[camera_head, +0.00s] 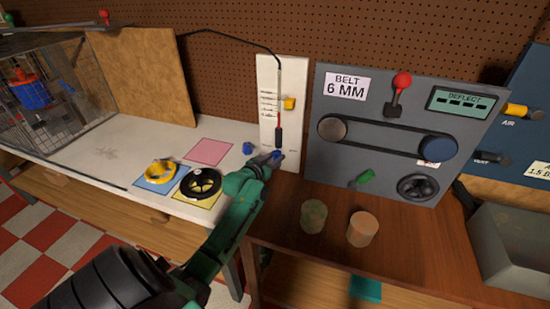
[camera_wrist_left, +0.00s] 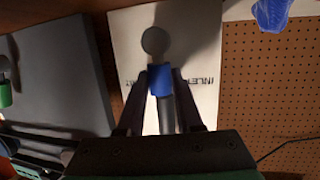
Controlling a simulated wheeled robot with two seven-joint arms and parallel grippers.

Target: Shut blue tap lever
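The blue tap lever (camera_head: 277,154) is at the foot of the white gauge panel (camera_head: 268,100), just above the bench. In the left wrist view its blue sleeve (camera_wrist_left: 160,79) sits on a grey stem with a round grey end beyond it, in front of the word INLET. My left gripper (camera_head: 268,160) reaches it from the front. In the wrist view the two dark fingers (camera_wrist_left: 161,88) lie along both sides of the blue sleeve, with no clear gap there. My right gripper is not in view.
A small blue part (camera_head: 248,148) stands just left of the lever. A yellow ring (camera_head: 161,171) and a black rotor (camera_head: 201,184) lie on coloured squares. The belt panel (camera_head: 345,185) with a green lever (camera_head: 362,180) stands right, behind two cups (camera_head: 313,217) (camera_head: 362,229).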

